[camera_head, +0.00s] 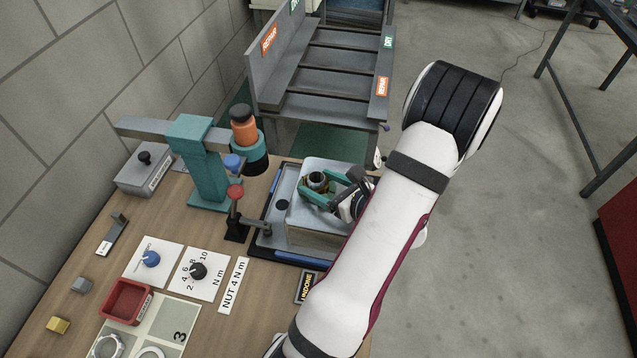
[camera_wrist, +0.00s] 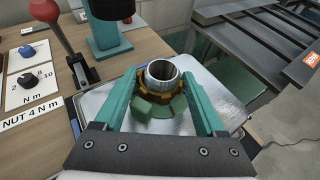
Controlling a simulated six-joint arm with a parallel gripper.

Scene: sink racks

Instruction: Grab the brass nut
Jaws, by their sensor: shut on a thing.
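The brass nut (camera_wrist: 178,86) is a slotted brass-coloured ring around the base of an upright silver metal tube (camera_wrist: 162,72) in the wrist view. Green blocks (camera_wrist: 150,108) sit against its near side. In the head view the tube (camera_head: 316,179) shows on a light metal tray, and the nut is mostly hidden there by my fingers. My gripper (camera_wrist: 159,84) has teal fingers on the left and right of the nut, closed on it. In the head view my gripper (camera_head: 322,184) reaches in from the right.
The pale fixture tray (camera_head: 312,168) stands on the bench's right edge. A teal press (camera_head: 203,165) and a red-knobbed lever (camera_head: 235,200) stand to its left. A red bin (camera_head: 126,301) and a small brass-coloured block (camera_head: 57,325) lie lower left. A grey sloped rack (camera_head: 330,65) stands behind.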

